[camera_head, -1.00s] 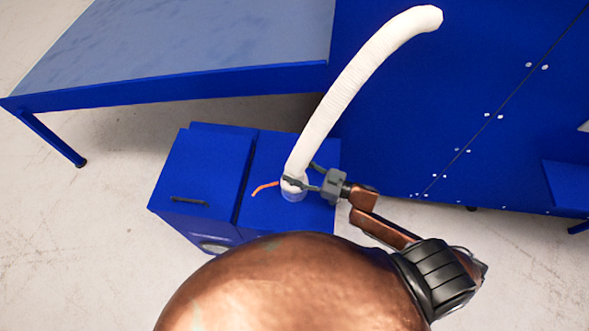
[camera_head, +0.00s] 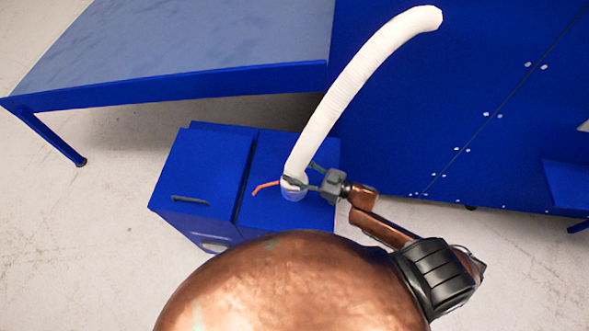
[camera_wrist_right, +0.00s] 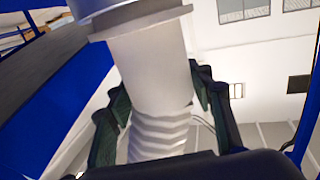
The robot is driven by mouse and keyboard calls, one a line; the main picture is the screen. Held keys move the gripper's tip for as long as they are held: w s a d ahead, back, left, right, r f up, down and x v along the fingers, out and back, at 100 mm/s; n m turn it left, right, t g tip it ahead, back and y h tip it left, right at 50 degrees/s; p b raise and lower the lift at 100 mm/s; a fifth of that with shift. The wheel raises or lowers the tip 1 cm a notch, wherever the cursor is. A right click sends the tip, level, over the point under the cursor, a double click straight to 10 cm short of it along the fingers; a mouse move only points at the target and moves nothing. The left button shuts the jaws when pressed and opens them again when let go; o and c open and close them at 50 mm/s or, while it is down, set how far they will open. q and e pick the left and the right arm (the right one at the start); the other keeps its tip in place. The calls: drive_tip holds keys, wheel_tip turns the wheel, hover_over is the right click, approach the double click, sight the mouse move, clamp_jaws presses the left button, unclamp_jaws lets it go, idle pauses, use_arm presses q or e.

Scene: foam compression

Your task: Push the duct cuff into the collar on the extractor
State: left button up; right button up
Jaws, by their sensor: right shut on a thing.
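The white duct (camera_head: 350,85) rises from the extractor (camera_head: 262,215), a blue cabinet, and curves to the upper right. Its smooth pale cuff (camera_wrist_right: 150,68) has a wide flange near the top of the right wrist view, with the ribbed duct (camera_wrist_right: 158,135) below it there. The flange is close against the grey collar (camera_wrist_right: 98,6); I cannot tell how deep the cuff sits. In the head view the collar (camera_head: 293,196) shows as a pale ring under the cuff. My right gripper (camera_head: 295,181) is shut on the cuff from the right, fingers on both sides. My left gripper is out of view.
An orange strip (camera_head: 264,187) sticks out left of the collar over the extractor top. A blue-framed table (camera_head: 200,82) stands behind on the left. A tall blue panel wall (camera_head: 440,100) stands behind on the right. Bare floor (camera_head: 60,220) lies to the left.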

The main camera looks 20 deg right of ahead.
drive_tip(key=shift+f, duration=0.3)
idle(0.5)
drive_tip(key=o, duration=1.4)
drive_tip(key=shift+c, duration=0.2)
drive_tip(key=v, duration=1.2)
drive_tip(key=shift+d, duration=0.1)
